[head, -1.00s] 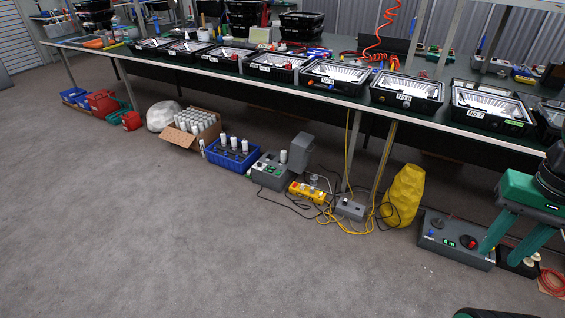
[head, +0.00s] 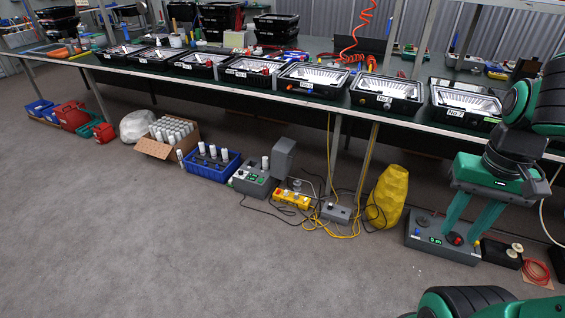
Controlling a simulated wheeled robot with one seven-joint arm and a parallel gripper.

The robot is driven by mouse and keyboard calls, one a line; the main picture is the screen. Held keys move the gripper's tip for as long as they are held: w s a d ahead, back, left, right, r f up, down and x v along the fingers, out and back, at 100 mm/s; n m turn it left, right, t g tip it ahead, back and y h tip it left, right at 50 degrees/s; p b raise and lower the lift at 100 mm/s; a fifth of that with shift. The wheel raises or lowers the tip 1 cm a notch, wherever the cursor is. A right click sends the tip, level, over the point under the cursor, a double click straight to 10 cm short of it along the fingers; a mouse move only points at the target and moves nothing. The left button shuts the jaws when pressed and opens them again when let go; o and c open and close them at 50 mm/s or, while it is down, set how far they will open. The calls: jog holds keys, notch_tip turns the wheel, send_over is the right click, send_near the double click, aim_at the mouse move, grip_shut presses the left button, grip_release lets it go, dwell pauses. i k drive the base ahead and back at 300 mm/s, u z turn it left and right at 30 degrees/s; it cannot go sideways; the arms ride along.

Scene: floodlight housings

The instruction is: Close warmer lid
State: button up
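The warmer looks to be the grey box (head: 250,185) on the floor at the middle, with green lights or buttons on its front. Its grey lid (head: 284,157) stands upright, raised at the right side of the box. A white cartridge (head: 265,163) stands in the box beside the lid. My gripper (head: 460,236) is at the right, well away from the warmer. It points down with its two green fingers apart and nothing seen between them. The fingertips overlap a grey control box in the picture; I cannot tell how far above it they are.
A blue crate of cartridges (head: 208,168) stands left of the warmer. A yellow switch box (head: 291,199), loose cables and a yellow bag (head: 387,198) lie to its right. A long workbench (head: 210,80) with floodlight housings runs behind. The carpet in front is clear.

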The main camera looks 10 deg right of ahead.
aim_at(284, 153)
jog(key=i, duration=0.75)
jog(key=z, duration=0.15)
jog(key=k, duration=1)
jog(key=u, duration=0.7)
jog(key=i, duration=1.5)
jog(key=z, duration=0.55)
